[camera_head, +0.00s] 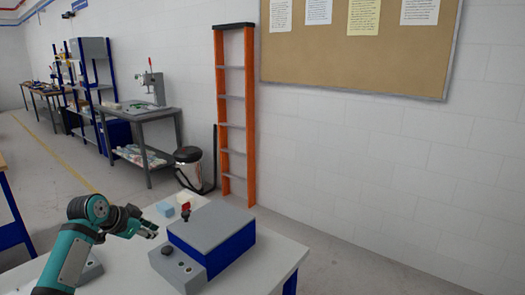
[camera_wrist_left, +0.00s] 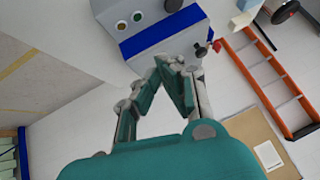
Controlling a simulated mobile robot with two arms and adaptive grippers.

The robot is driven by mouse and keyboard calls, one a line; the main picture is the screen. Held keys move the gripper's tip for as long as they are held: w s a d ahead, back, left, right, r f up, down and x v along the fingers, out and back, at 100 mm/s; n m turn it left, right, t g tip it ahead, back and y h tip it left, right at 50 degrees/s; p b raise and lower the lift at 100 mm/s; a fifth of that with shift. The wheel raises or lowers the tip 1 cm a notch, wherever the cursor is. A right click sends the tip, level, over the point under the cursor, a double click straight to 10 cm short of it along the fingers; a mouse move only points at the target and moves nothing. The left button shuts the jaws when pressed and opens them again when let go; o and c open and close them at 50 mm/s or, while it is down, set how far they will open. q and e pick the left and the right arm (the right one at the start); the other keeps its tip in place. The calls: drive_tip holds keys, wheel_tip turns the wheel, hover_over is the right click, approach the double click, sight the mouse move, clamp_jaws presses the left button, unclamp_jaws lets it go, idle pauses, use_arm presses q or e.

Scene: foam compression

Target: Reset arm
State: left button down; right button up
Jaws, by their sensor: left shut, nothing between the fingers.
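My left gripper (camera_head: 151,230) is at the lower left of the head view, above the white table (camera_head: 272,272) and left of a grey and blue box-shaped machine (camera_head: 212,229). Its fingers come together at the tips in the left wrist view (camera_wrist_left: 172,62), shut with nothing between them. The machine has round buttons on its front panel and a red-topped part at its back left. It also shows at the top of the left wrist view (camera_wrist_left: 165,37). A small light-blue block (camera_head: 165,209) lies behind the machine's left side, apart from the gripper. My right gripper is not in view.
A grey workbench (camera_head: 140,112) with a press and blue shelving stand farther back. A cork board (camera_head: 355,50) hangs on the wall. The floor at the right is clear.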

use_arm(q)
drive_tip(key=s+d+f+g, duration=0.1)
drive_tip(key=s+d+f, duration=0.2)
drive_tip(key=s+f, duration=0.3)
drive_tip(key=s+d+f+n+y, duration=0.1)
drive_tip(key=s+d+f, duration=0.2)
drive_tip(key=s+f, duration=0.3)
drive_tip(key=s+d+f+g, duration=0.1)
drive_tip(key=s+d+f, duration=0.2)
drive_tip(key=s+f, duration=0.3)
drive_tip(key=shift+s+f+n+g, duration=0.3)
drive_tip(key=shift+s+f, duration=0.1)
drive_tip(key=shift+f, duration=0.1)
drive_tip(key=s+d+n+g+y, duration=0.2)
drive_tip(key=s+n, duration=0.3)
drive_tip(key=s, duration=2.2)
wheel_tip(320, 180, down, 28)
drive_tip(key=s+g, duration=0.1)
drive_tip(key=s, duration=0.1)
drive_tip(key=s+a+f+g, duration=0.1)
drive_tip(key=s+a+f, duration=0.2)
drive_tip(key=s+f, duration=1.2)
drive_tip(key=shift+s, duration=0.4)
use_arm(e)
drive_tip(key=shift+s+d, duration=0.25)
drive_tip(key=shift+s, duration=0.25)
use_arm(q)
drive_tip(key=shift+f, duration=0.1)
